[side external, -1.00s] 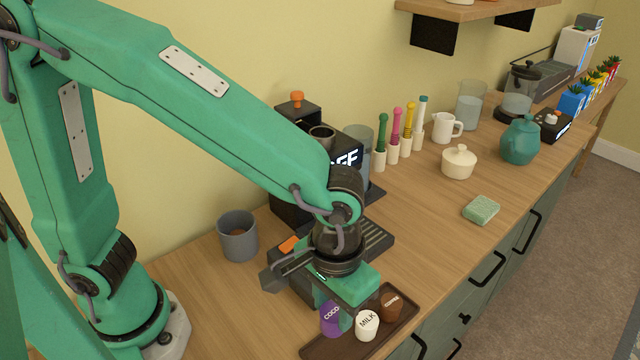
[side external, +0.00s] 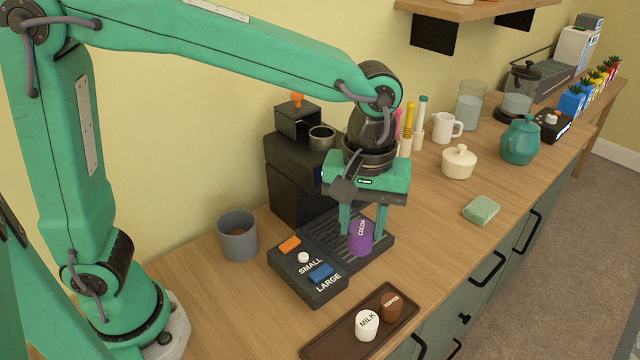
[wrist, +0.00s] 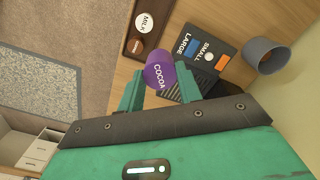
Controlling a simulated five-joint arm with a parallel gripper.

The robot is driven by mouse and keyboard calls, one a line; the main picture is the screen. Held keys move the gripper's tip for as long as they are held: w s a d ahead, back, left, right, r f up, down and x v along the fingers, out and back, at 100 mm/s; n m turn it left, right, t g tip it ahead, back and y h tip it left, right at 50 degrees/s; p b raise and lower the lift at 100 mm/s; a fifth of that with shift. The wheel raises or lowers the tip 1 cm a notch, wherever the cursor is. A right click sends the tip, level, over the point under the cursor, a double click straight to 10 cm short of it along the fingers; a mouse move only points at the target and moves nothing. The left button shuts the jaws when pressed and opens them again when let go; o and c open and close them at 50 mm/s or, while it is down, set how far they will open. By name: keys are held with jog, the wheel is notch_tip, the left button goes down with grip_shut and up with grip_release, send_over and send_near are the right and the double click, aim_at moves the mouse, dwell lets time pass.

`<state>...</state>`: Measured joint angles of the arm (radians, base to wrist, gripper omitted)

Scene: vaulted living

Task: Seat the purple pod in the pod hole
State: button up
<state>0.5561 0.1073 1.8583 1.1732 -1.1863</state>
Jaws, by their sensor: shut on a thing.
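The purple pod (side external: 361,238), marked COCOA, is held between the two green fingers of my gripper (side external: 362,225). It hangs upright above the slatted drip tray of the coffee machine. The wrist view also shows the pod (wrist: 159,74) between my fingertips (wrist: 160,88). The coffee machine (side external: 293,178) is black, with an open-looking round metal-rimmed hole (side external: 322,136) at its top, left of my wrist. That ring appears to be the pod hole; its inside is hard to see. My wrist hides part of the machine's front.
A dark tray (side external: 325,345) holds a white MILK pod (side external: 367,325) and a brown COFFEE pod (side external: 391,306). The SMALL/LARGE button panel (side external: 308,275) lies before the machine. A grey cup (side external: 238,235) stands left. Stirrers, a pitcher (side external: 446,128) and a sugar pot (side external: 459,161) stand right.

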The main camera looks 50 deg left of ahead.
jog(key=w+a+r+n, duration=0.4)
jog(key=a+r+n, duration=0.1)
jog(key=a+r, duration=0.2)
jog(key=w+a+r+n, duration=0.4)
jog(key=a+r+n, duration=0.2)
jog(key=r, duration=0.2)
jog(key=shift+w+a+f, duration=0.8)
jog(key=shift+a+f, duration=0.95)
jog(key=shift+f, duration=0.15)
jog(key=shift+w+a+f, duration=0.8)
jog(key=shift+a+f, duration=1)
jog(key=shift+f, duration=0.15)
jog(key=shift+w+a+f, duration=0.8)
jog(key=shift+a+f, duration=0.95)
jog(key=shift+f, duration=0.15)
jog(key=shift+f, duration=0.1)
jog(key=o, duration=0.9)
jog(key=shift+o, duration=0.2)
notch_tip(320, 180, up, 12)
